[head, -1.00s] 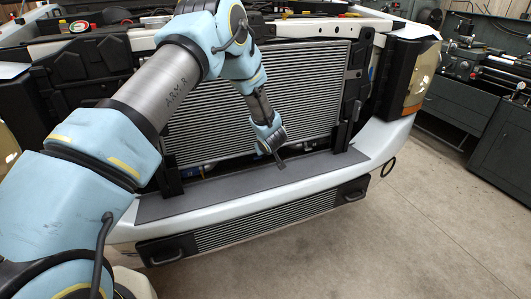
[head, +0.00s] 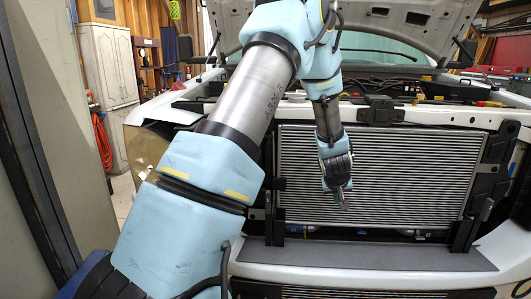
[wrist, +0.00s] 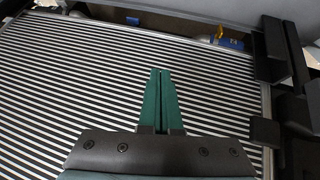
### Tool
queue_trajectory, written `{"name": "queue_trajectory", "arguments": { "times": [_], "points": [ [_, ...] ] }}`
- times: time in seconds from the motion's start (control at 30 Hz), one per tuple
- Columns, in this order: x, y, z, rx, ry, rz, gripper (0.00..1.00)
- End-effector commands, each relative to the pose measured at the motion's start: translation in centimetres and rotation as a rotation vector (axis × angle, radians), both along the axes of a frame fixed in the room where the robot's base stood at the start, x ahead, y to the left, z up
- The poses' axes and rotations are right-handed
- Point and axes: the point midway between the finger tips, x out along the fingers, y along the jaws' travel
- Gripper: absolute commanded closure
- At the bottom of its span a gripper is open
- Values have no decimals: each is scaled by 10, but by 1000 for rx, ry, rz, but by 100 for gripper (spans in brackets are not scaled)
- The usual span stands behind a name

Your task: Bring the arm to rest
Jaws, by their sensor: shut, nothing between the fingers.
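My arm (head: 250,95) reaches from the lower left up and over toward the front of the pickup, with its elbow high and the forearm hanging down. My gripper (head: 340,200) points downward in front of the finned radiator (head: 400,175). In the wrist view my gripper (wrist: 160,75) shows two green fingers pressed together, with nothing between them. The radiator fins (wrist: 80,80) fill most of the wrist view behind the fingers. I cannot tell how far the fingertips are from the fins.
The pickup's open hood (head: 400,18) stands above the engine bay. A dark flat ledge (head: 370,257) runs below the radiator, on the white bumper (head: 505,245). Black brackets (head: 470,225) flank the radiator. A grey cabinet (head: 108,65) stands at the back left.

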Motion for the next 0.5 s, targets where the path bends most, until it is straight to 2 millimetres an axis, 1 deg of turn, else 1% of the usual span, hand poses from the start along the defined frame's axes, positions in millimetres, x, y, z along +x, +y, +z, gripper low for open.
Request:
{"name": "queue_trajectory", "arguments": {
  "times": [0.03, 0.07, 0.1, 0.17, 0.2, 0.27, 0.3, 0.37, 0.4, 0.5],
  "points": [
    [-5, 33, 18, 15, 24, 0, 100],
    [-11, 51, 25, 28, 45, -5, 100],
    [-21, 76, 34, 45, 74, -10, 100],
    [-39, 112, 47, 73, 117, -14, 100],
    [-53, 137, 54, 93, 147, -15, 100],
    [-76, 173, 64, 124, 194, -11, 100],
    [-93, 195, 69, 146, 226, -8, 100],
    [-119, 225, 75, 176, 270, -2, 100],
    [-136, 242, 78, 196, 299, 2, 100],
    [-173, 276, 84, 235, 361, 16, 100]
  ]
}}
